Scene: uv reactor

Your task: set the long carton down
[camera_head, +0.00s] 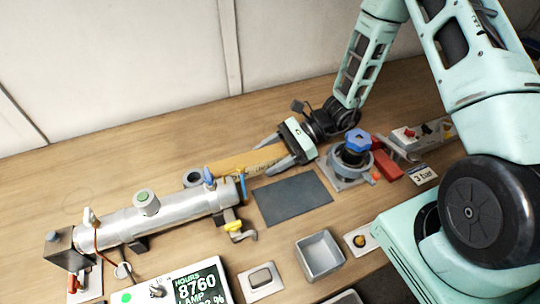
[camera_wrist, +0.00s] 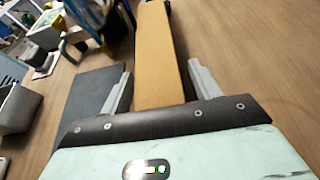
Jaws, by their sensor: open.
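The long carton (camera_head: 238,163) is a narrow tan box lying flat on the wooden bench behind the steel reactor tube. It also shows in the wrist view (camera_wrist: 158,55), running away from my gripper. My gripper (camera_head: 279,156) is at the carton's right end, low over the bench. In the wrist view its two grey fingers (camera_wrist: 156,88) stand on either side of the carton, with a gap on both sides. The jaws are open. The carton's near end is hidden by the gripper body.
A dark grey mat (camera_head: 292,198) lies just in front of the gripper. A blue-knobbed valve (camera_head: 357,142) stands close to its right. The steel reactor tube (camera_head: 170,212) with several fittings lies in front of the carton. Bare bench extends behind the carton.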

